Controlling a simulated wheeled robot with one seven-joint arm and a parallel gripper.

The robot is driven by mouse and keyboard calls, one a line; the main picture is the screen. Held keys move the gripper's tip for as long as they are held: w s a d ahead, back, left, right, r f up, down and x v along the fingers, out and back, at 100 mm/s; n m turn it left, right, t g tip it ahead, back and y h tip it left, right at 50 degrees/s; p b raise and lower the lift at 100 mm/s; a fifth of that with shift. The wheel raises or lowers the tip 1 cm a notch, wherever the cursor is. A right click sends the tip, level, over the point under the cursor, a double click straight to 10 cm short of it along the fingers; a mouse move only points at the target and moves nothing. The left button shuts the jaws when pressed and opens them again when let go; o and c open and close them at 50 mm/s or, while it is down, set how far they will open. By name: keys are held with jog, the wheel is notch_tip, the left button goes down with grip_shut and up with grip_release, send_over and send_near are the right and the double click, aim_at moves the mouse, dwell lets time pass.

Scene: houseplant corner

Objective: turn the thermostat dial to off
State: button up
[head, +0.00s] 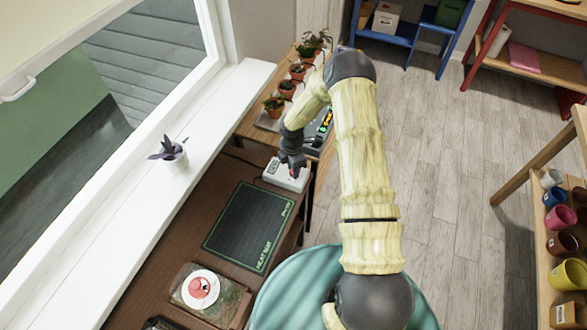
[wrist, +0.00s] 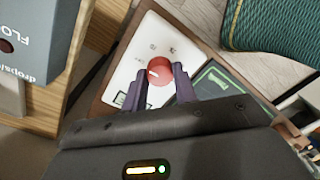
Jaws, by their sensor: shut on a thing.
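The thermostat is a white box (head: 272,172) on the brown bench, just beyond the black heat mat. In the wrist view its white face (wrist: 130,62) carries a red round dial (wrist: 160,71), small printed marks and a dark display window. A short white line on the dial points left; the marks are too small to read. My gripper (head: 291,170) reaches down over the box. In the wrist view its two dark fingers (wrist: 159,76) are shut on the red dial, one on each side. The fingers partly hide the lower face.
The heat mat (head: 248,226) lies flat nearby. A terrarium-like box with a red-and-white round top (head: 200,289) stands at the near end. Several potted plants (head: 274,106) stand beyond the thermostat. A teal round thing (head: 283,298) is at the bottom. The windowsill (head: 150,215) runs along the left.

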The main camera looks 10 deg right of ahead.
jog(key=shift+n, duration=0.8)
jog(key=o, duration=1)
jog(key=shift+r, duration=0.1)
jog(key=r, duration=0.5)
jog(key=r+b, duration=0.1)
jog(key=r, duration=0.5)
jog(key=r+b, duration=0.1)
jog(key=r, duration=0.5)
jog(key=shift+w+a+r, duration=0.1)
jog(key=shift+w+a, duration=0.05)
jog(key=shift+w, duration=0.15)
